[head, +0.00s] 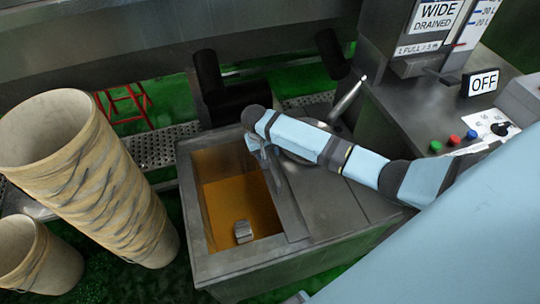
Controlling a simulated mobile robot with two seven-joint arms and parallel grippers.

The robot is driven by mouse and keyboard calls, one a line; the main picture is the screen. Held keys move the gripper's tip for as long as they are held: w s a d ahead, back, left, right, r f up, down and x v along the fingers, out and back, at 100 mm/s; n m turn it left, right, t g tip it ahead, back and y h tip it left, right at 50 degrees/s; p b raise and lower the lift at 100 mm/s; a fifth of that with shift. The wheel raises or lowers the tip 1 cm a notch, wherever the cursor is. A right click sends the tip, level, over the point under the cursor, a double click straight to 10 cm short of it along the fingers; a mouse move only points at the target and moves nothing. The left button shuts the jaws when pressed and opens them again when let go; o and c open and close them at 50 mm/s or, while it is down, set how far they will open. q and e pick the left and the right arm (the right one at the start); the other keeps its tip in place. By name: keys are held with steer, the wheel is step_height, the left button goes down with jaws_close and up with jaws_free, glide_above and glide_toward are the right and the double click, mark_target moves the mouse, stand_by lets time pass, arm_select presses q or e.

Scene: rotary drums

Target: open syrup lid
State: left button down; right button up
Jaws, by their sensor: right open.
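The syrup tank (183,172) is a grey metal box in the middle of the head view. Its left part is uncovered and shows amber syrup (235,200) inside. The grey metal lid (345,195) covers the right part, with its left edge beside the opening. My right arm reaches in from the right across the lid. My right gripper (264,158) is open and points down at the back of the opening, near the lid's left edge. I cannot tell if it touches the lid. My left gripper is not in view.
A tall stack of tan buckets (95,170) leans at the left, with another bucket (35,258) in front. A small grey block (243,231) shows inside the tank.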

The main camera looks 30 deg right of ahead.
steer(key=shift+w+a+r, duration=0.1)
steer(key=shift+a+r, duration=0.05)
steer(key=shift+r, duration=0.65)
steer(key=shift+a+r, duration=0.15)
steer(key=shift+r, duration=0.65)
steer(key=s+a+f+n+t+y+p, duration=0.35)
steer(key=s+a+f+t, duration=0.2)
steer(key=s+a, duration=0.55)
steer(key=s+r+n+t+y+p, duration=0.1)
steer(key=s+r+t, duration=0.2)
steer(key=s, duration=0.4)
steer(key=s+r+n+t+y+p, duration=0.1)
steer(key=s+r+t, duration=0.2)
steer(key=s, duration=0.4)
steer(key=shift+s+r, duration=0.35)
steer(key=shift+r, duration=0.05)
